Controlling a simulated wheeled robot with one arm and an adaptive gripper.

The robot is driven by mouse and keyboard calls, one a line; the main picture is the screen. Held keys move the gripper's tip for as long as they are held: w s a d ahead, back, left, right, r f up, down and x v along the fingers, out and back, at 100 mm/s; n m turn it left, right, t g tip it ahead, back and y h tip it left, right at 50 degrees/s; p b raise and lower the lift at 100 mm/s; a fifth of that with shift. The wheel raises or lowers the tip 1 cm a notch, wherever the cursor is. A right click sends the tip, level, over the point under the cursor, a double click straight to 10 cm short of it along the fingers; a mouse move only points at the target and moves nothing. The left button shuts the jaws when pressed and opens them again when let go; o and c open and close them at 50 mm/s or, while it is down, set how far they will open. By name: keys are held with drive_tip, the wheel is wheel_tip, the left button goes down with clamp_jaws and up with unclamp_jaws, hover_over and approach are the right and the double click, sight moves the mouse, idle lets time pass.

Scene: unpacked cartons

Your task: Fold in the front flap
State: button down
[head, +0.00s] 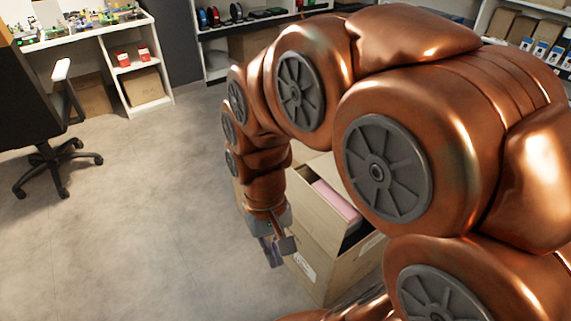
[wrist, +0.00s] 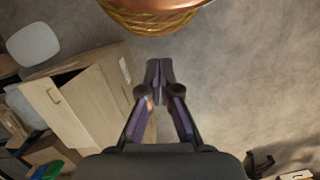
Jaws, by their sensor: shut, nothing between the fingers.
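The carton (head: 350,274) stands on the floor in the head view, partly hidden behind my arm. Its top is open, and a pink item (head: 335,202) shows inside. A pale panel (head: 312,222) rises at its left side, seemingly a raised flap; I cannot tell for sure which flap it is. My gripper (head: 274,252) points down just outside this panel, close to the carton's left side; I cannot tell whether it touches. In the wrist view, the gripper (wrist: 158,68) has its fingertips together and empty. The carton's pale panels (wrist: 112,82) lie to the left of the fingers there.
Open floor (head: 130,230) spreads to the left. An office chair (head: 50,150) stands at the far left. A white desk (head: 85,32) with a shelf unit is at the back left, and dark shelves (head: 245,28) stand at the back. More shelving (head: 535,35) is at the back right.

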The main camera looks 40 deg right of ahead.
drive_tip(key=w+d+m+p, duration=0.1)
drive_tip(key=w+d+m, duration=0.25)
drive_tip(key=w, duration=0.45)
drive_tip(key=m+t+y+p, duration=0.3)
drive_tip(key=m+p, duration=0.1)
drive_tip(key=m, duration=0.8)
hover_over(294, 193)
drive_tip(key=s+a, duration=0.3)
wheel_tip(294, 193, down, 7)
wheel_tip(294, 193, down, 12)
drive_tip(key=b, duration=0.6)
drive_tip(key=d+f+b, duration=0.1)
drive_tip(key=d+f, duration=1)
drive_tip(key=d, duration=0.5)
wheel_tip(294, 193, up, 11)
drive_tip(key=p, duration=0.3)
drive_tip(key=shift+s+a+p, duration=0.15)
drive_tip(key=shift+s+p, duration=0.1)
drive_tip(key=shift+p, duration=0.1)
